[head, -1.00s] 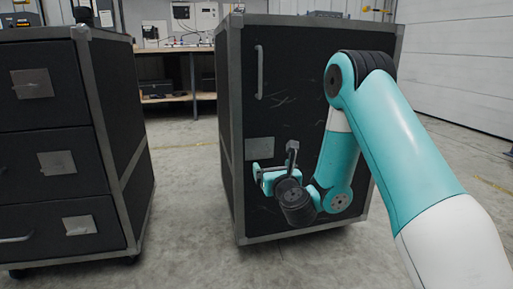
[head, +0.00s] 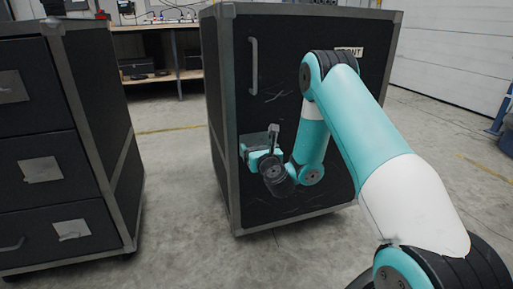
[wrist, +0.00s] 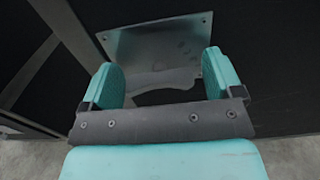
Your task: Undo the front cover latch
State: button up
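The front cover is the dark face of a tall black case (head: 310,95) with grey metal edges. It carries a light vertical handle (head: 253,67) and a white label that appears to read FRONT (head: 349,52). A metal plate (wrist: 150,42) shows just beyond my gripper in the wrist view; in the head view it is largely hidden behind the gripper. My gripper (head: 258,147) is at the left part of the face. In the wrist view its two teal fingers (wrist: 162,72) are wide apart with nothing clearly held. I cannot tell whether they touch the plate.
A second black case with drawers (head: 85,150) stands at the left, with a floor gap between. A workbench (head: 160,75) with items is behind. A shutter door (head: 455,50) is at the back right. Bare concrete floor (head: 180,200) lies around the cases.

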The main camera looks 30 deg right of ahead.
jog(key=c, duration=0.7)
jog(key=shift+c, duration=0.2)
jog(key=shift+n, duration=0.3)
jog(key=n, duration=0.3)
jog(key=shift+a+n, duration=0.1)
jog(key=shift+n, duration=0.3)
jog(key=n+p, duration=0.1)
jog(key=n, duration=0.3)
jog(key=n+p, duration=0.1)
jog(key=n, duration=0.4)
jog(key=shift+a, duration=0.1)
jog(key=shift+f+n+p, duration=0.1)
jog(key=shift+n+p, duration=0.7)
jog(key=shift+n, duration=1.4)
